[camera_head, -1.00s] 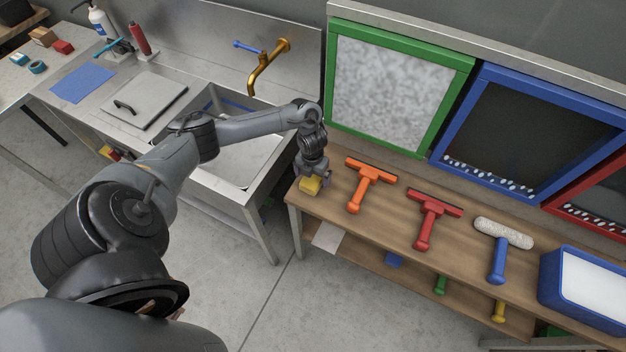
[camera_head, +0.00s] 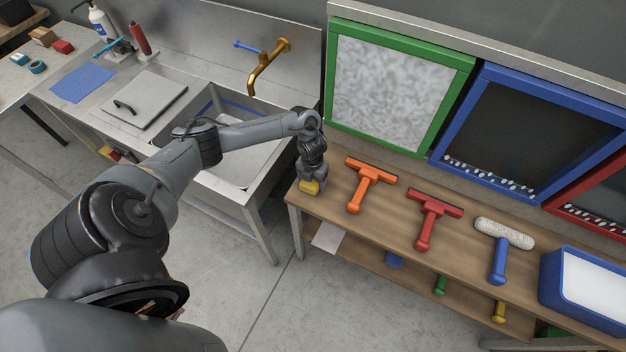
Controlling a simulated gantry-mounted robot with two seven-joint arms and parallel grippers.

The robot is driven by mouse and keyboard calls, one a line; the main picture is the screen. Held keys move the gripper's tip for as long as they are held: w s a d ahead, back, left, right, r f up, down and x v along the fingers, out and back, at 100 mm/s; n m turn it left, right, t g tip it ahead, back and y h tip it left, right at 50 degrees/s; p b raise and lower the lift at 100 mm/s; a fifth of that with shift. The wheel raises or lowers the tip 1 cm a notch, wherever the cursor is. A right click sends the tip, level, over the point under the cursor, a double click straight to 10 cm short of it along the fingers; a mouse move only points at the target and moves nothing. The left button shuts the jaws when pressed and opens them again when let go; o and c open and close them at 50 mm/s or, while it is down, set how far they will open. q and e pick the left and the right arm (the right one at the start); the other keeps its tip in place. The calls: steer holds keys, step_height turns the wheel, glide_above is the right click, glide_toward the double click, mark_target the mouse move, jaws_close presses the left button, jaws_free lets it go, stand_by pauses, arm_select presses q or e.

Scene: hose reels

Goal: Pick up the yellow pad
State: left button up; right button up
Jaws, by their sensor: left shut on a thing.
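The yellow pad (camera_head: 309,187) is at the left end of the wooden bench (camera_head: 345,222), just under my left gripper (camera_head: 312,180). Only its near part shows; the gripper hides the rest. My left gripper points down and is shut on the pad. I cannot tell whether the pad touches the bench top. My right gripper is not in the view.
An orange squeegee (camera_head: 365,184), a red squeegee (camera_head: 431,217) and a blue-handled roller (camera_head: 499,255) lie to the right on the bench. A blue tub (camera_head: 585,290) is at the right end. The sink (camera_head: 235,165) is left of the bench. Framed panels (camera_head: 395,88) lean behind.

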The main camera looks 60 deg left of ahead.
arm_select(q)
steer(key=shift+r, duration=0.85)
step_height(320, 180, up, 3)
steer(key=shift+f, duration=0.1)
steer(key=w+d+r+p, duration=0.3)
steer(key=d+r, duration=0.3)
steer(key=d, duration=0.5)
steer(key=shift+w+r+p, duration=0.25)
steer(key=shift+r+p, duration=0.05)
steer(key=shift+p, duration=0.15)
steer(key=o, duration=0.4)
steer(key=c, duration=0.4)
